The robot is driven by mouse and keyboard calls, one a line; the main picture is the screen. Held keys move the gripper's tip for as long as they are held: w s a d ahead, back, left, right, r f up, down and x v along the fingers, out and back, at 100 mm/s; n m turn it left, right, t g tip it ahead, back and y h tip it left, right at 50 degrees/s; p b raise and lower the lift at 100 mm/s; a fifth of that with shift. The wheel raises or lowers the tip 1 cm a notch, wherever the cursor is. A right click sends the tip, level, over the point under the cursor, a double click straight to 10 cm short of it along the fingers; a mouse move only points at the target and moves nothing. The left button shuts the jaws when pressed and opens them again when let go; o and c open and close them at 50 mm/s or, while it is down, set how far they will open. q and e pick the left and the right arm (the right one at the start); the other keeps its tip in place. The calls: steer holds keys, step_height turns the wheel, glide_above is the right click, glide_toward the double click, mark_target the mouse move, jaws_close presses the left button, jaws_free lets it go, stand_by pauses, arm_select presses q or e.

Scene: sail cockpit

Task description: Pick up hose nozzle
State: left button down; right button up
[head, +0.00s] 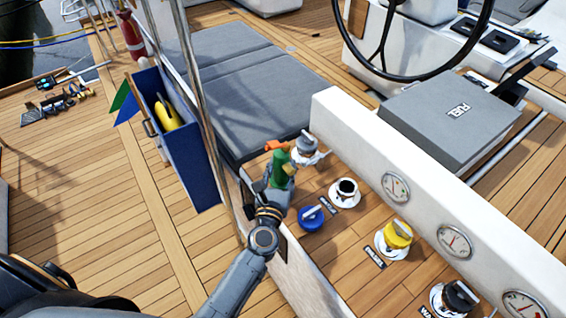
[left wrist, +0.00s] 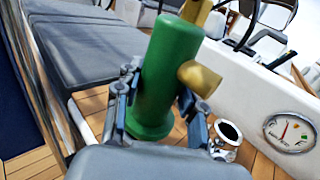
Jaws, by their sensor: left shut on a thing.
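The hose nozzle (head: 281,167) has a green body with an orange part at its top in the head view. In the left wrist view the green nozzle (left wrist: 165,75) stands roughly upright, with a brass-coloured stub on its right side and a brass piece at its top. My left gripper (head: 275,185) is shut on the nozzle, with one finger on each side of the green body. The left gripper also shows in the wrist view (left wrist: 155,100). The nozzle's lower end is partly hidden by the gripper. My right gripper is not in view.
Near the nozzle are a grey-topped fitting (head: 306,145), an open fitting (head: 344,192), a blue cap (head: 311,218) and a yellow cap (head: 396,235). A white ledge with gauges (head: 396,187) runs along the right. A blue bin (head: 183,157) stands left. Open deck lies further left.

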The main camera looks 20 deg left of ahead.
mark_target(280, 163)
arm_select(q)
steer(key=s+r+p, duration=0.1)
steer(key=s+r, duration=0.1)
steer(key=r, duration=0.1)
steer(key=s+r+p, duration=0.1)
steer(key=shift+d+r+p, duration=0.2)
steer(key=shift+r+p, duration=0.1)
steer(key=shift+p, duration=0.05)
steer(key=s+d+r+p, duration=0.1)
steer(key=s+r+p, duration=0.2)
steer(key=s+r, duration=0.3)
steer(key=s, duration=0.2)
steer(key=shift+s, duration=0.35)
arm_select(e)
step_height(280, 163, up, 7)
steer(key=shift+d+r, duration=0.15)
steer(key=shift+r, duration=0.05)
